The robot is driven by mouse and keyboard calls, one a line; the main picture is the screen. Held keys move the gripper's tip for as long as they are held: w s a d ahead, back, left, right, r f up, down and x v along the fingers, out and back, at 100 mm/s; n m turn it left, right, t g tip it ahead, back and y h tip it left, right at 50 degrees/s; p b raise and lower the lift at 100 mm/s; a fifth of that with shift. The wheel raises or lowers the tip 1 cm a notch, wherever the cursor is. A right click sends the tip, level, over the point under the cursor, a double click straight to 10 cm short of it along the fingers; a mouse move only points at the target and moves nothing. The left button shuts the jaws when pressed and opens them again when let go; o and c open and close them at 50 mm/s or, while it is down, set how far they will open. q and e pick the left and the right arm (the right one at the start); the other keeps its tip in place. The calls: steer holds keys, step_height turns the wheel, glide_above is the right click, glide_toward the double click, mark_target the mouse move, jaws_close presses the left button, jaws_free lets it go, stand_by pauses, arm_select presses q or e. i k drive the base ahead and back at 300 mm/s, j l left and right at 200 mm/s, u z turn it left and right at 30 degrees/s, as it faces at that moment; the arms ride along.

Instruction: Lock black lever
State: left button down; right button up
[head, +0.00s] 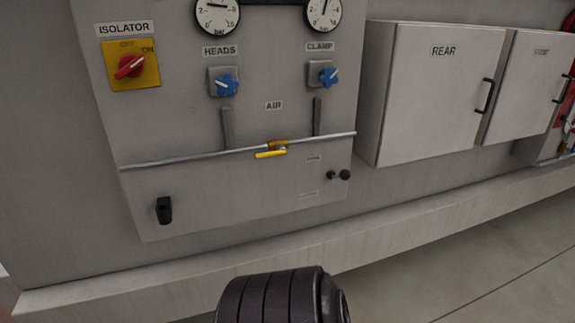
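The black lever (164,210) is on the lower left of the grey control panel, below the metal air pipe. It is small and stands roughly upright, with its rounded top against the panel face. Neither of my grippers shows in the head view, so nothing is seen touching the lever.
Above the lever are a red isolator switch (129,67) on a yellow plate, two blue knobs (227,85) and a yellow valve handle (271,154) on the pipe (200,158). A ledge (220,248) runs below. Grey cabinets (428,100) stand right.

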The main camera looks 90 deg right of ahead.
mark_target(345, 175)
steer(key=z, duration=3.15)
